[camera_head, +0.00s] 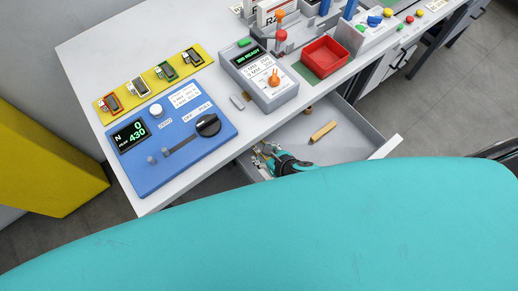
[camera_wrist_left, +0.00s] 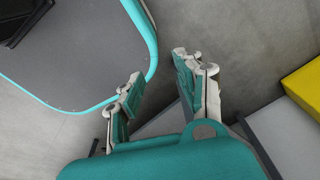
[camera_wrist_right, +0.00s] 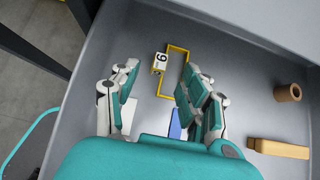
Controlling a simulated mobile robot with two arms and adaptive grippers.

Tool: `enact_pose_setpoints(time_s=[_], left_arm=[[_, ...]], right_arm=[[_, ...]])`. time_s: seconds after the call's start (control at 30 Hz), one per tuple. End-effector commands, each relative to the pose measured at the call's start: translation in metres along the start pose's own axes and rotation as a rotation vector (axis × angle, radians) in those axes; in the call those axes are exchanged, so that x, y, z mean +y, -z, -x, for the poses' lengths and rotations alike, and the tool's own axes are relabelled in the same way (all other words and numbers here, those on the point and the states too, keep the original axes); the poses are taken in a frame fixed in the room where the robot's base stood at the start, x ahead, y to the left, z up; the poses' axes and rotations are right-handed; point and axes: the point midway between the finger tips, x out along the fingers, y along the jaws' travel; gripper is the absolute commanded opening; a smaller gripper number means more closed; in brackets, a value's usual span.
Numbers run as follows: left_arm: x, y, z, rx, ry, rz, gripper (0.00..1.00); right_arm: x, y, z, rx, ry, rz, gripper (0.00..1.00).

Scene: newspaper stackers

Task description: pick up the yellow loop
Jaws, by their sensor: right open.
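The yellow loop (camera_wrist_right: 179,48) lies on the grey drawer floor in the right wrist view, a thin rectangular frame with a white numbered tag (camera_wrist_right: 159,62) at its left side. My right gripper (camera_wrist_right: 165,82) is open above the drawer floor. The loop shows between and just beyond its fingertips, with nothing held. In the head view my right gripper (camera_head: 263,157) reaches into the open drawer, and I cannot make out the loop clearly there. My left gripper (camera_wrist_left: 160,78) is open and empty, away from the drawer, over the floor.
The open drawer (camera_head: 352,128) also holds a wooden block (camera_wrist_right: 278,148), a brown cylinder (camera_wrist_right: 287,93) and a blue item (camera_wrist_right: 176,124) partly hidden by my fingers. Drawer walls surround my right gripper. Above stands the desk with a blue panel (camera_head: 165,155), a grey device (camera_head: 273,95) and a red tray (camera_head: 325,62).

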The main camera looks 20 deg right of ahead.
Motion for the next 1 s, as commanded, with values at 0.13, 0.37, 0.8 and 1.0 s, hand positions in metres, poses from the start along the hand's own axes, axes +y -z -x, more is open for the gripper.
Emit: enact_pose_setpoints(time_s=[0.13,0.37,0.8,1.0], left_arm=[[0.002,-0.009,0.001,-0.014,-0.002,-0.002,0.36],[0.002,-0.018,0.001,-0.029,-0.002,-0.003,0.36],[-0.001,-0.018,0.001,-0.028,0.001,-0.003,0.36],[-0.002,-0.017,0.001,-0.026,0.002,-0.002,0.36]], right_arm=[[0.001,-0.001,-0.022,0.0,0.001,-0.001,0.45],[0.001,0.0,-0.029,0.001,0.0,0.0,0.45],[0.001,0.0,-0.029,0.001,0.0,0.0,0.02],[0.001,0.0,-0.029,0.001,0.0,0.0,0.0]])
